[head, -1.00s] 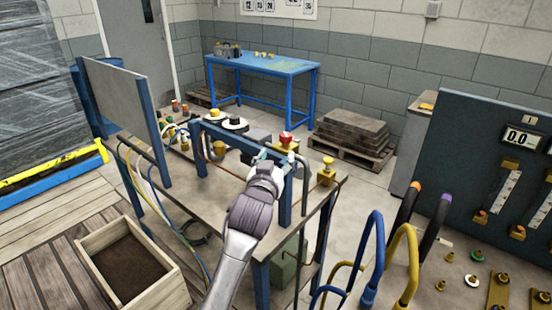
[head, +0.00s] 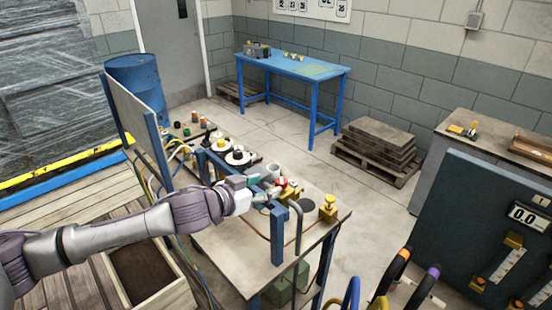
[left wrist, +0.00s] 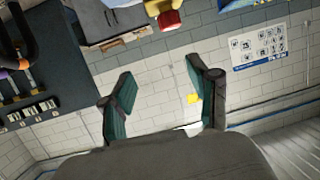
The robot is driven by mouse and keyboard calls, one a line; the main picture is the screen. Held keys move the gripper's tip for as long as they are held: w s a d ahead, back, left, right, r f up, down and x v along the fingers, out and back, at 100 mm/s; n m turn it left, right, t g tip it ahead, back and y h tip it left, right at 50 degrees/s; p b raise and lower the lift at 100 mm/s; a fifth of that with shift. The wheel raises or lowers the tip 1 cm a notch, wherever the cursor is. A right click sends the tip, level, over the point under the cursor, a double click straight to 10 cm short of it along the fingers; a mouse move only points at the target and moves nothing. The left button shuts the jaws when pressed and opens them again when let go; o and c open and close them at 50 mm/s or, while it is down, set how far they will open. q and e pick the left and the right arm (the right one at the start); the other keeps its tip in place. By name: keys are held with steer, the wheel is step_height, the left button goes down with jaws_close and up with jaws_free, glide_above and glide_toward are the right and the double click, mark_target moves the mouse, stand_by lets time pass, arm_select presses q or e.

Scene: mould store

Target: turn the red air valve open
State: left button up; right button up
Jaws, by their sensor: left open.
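The red air valve (head: 281,183) shows as a small red knob behind the blue rail of the work stand, partly hidden by my left gripper (head: 264,188). My left arm reaches in from the left, and the gripper is just left of the valve. I cannot tell whether they touch. In the left wrist view the two teal-padded fingers (left wrist: 160,88) are spread with nothing held between them. A red and yellow part (left wrist: 168,14), probably the valve, shows at the top edge of that view, beyond the fingers. My right gripper is out of view.
The stand's blue frame (head: 277,240) is close below my gripper. A yellow fitting (head: 328,208) and a grey bent pipe (head: 297,216) are to the right. White round parts (head: 237,157) sit behind. A dark gauge panel (head: 490,220) stands far right.

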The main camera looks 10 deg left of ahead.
mark_target(281, 181)
arm_select(q)
steer(key=shift+n+y, duration=0.4)
steer(key=w+f+p, duration=0.1)
steer(key=w, duration=0.2)
steer(key=w+d+f+p, duration=0.1)
steer(key=w+f, duration=0.1)
steer(key=w, duration=0.1)
steer(key=w+f+p, duration=0.2)
steer(key=w, duration=0.1)
steer(key=shift+w+d+f, duration=0.15)
steer(key=shift+d+f, duration=0.05)
steer(key=shift+d, duration=0.2)
steer(key=shift+x, duration=0.75)
steer(key=shift+f, duration=0.15)
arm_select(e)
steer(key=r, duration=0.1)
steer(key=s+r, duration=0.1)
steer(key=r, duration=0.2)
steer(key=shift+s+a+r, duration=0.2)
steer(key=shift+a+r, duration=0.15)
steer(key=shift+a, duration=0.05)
